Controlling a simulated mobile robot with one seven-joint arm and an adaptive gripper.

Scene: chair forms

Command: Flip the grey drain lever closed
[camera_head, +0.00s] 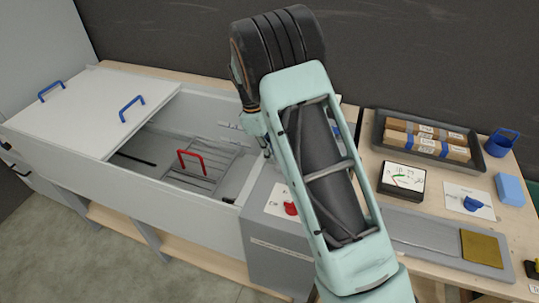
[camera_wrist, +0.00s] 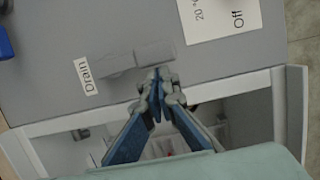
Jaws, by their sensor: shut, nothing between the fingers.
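The grey drain lever (camera_wrist: 140,58) lies on a grey panel in the wrist view, beside a white label reading "Drain" (camera_wrist: 84,76). It runs roughly sideways in the picture, and its colour is close to that of the panel. My gripper (camera_wrist: 158,76) is shut and empty, with its fingertips just below the lever's right part in the wrist view. I cannot tell whether the tips touch the lever. In the head view my arm covers the area, and I cannot make out the lever there.
A white card with "Off" (camera_wrist: 222,17) lies on the panel. The head view shows a tank (camera_head: 80,153) with a red handle (camera_head: 190,160) inside, a red knob (camera_head: 291,208) on the control box, and a tray of boxes (camera_head: 480,158) on the right table.

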